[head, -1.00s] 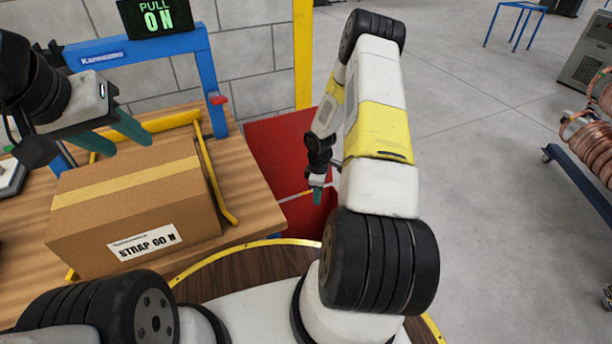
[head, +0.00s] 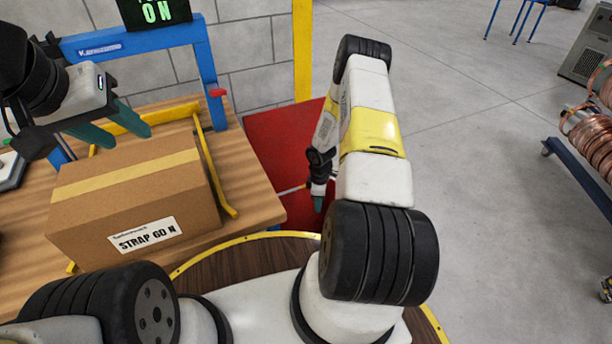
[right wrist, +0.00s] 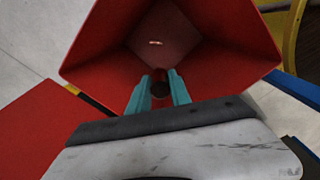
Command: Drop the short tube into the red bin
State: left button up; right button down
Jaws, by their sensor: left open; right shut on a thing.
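The red bin (right wrist: 95,45) opens beneath my right gripper in the right wrist view. My right gripper (right wrist: 160,90) points into its mouth and is shut on the short tube (right wrist: 161,91), whose dark round end shows between the teal fingers. A small bright copper-coloured piece (right wrist: 155,43) shows on the bin's floor. In the head view my right gripper (head: 318,203) hangs in front of dark red surfaces; the tube cannot be made out there. My left gripper (head: 120,134) is open and empty above the cardboard box.
A cardboard box (head: 140,205) stands on the wooden bench (head: 250,190) at left, inside a yellow and blue frame (head: 207,75). A red panel (head: 285,135) lies behind my right gripper. Copper coils (head: 590,140) stand on a rack at far right. Grey floor (head: 470,160) between is clear.

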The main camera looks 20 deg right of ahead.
jog(key=c, duration=1.1)
grip_release()
jog(key=shift+r, duration=0.15)
notch_tip(320, 180, up, 8)
jog(key=shift+f, duration=0.25)
jog(key=shift+r, duration=0.1)
